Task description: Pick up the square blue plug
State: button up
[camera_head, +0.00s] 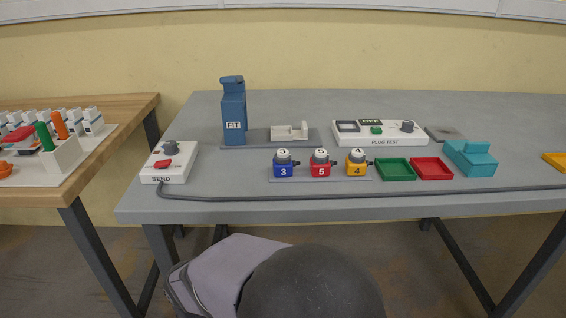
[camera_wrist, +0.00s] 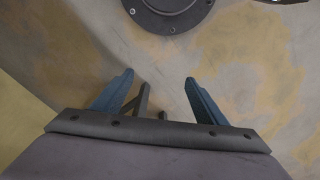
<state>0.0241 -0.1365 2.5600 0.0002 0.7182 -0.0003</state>
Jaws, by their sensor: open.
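A small blue block marked 3 (camera_head: 284,170) stands at the front left of the grey table, with a dark and pale round-topped piece numbered 3 (camera_head: 283,156) on it. Beside it stand a similar red block marked 5 (camera_head: 320,171) and a yellow block marked 4 (camera_head: 356,170). I cannot tell from here which part is the plug or whether its shape is square. My gripper (camera_wrist: 159,77) shows in the wrist view with its two blue fingers apart and nothing between them. It is over the floor, away from the blocks. The head view does not show the fingers.
Behind the blocks stand a tall blue FIT device (camera_head: 234,118) and a white PLUG TEST box (camera_head: 380,139). A green tray (camera_head: 395,174), a red tray (camera_head: 432,174) and a teal block (camera_head: 470,162) lie right. A white SEND box (camera_head: 168,168) stands left. A cable (camera_head: 400,196) runs along the front.

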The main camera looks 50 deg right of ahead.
aim_at(283, 152)
jog(key=s+d+r+m+p, duration=0.1)
jog(key=d+r+m+p, duration=0.1)
jog(key=d+r+p, duration=0.55)
jog(key=s+d+r+m+g+p, duration=0.1)
jog(key=d+r+m+p, duration=0.1)
jog(key=r+p, duration=1)
jog(key=s+d+r+m+p, duration=0.15)
jog(key=d+r+p, duration=0.35)
jog(key=r+p, duration=0.55)
jog(key=w+d+r+m+p, duration=0.1)
jog(key=w+d, duration=0.1)
jog(key=d, duration=0.2)
jog(key=w+d+r+m+t+h+p, duration=0.1)
jog(key=w+d+p, duration=0.1)
jog(key=w+d, duration=0.1)
jog(key=w+d+r+m+h+p, duration=0.1)
jog(key=w+d+p, duration=0.1)
jog(key=d, duration=0.3)
jog(key=shift+w+d+r+t, duration=0.35)
jog(key=shift+w+r+t, duration=0.05)
jog(key=shift+w, duration=0.3)
jog(key=w+d+r+m+t+h, duration=0.2)
jog(key=w+d+m, duration=0.1)
jog(key=w, duration=0.1)
jog(key=shift+n, duration=0.25)
jog(key=shift+p+x, duration=0.4)
jog(key=shift+x, duration=3.25)
jog(key=shift+a, duration=0.1)
jog(key=c, duration=1.2)
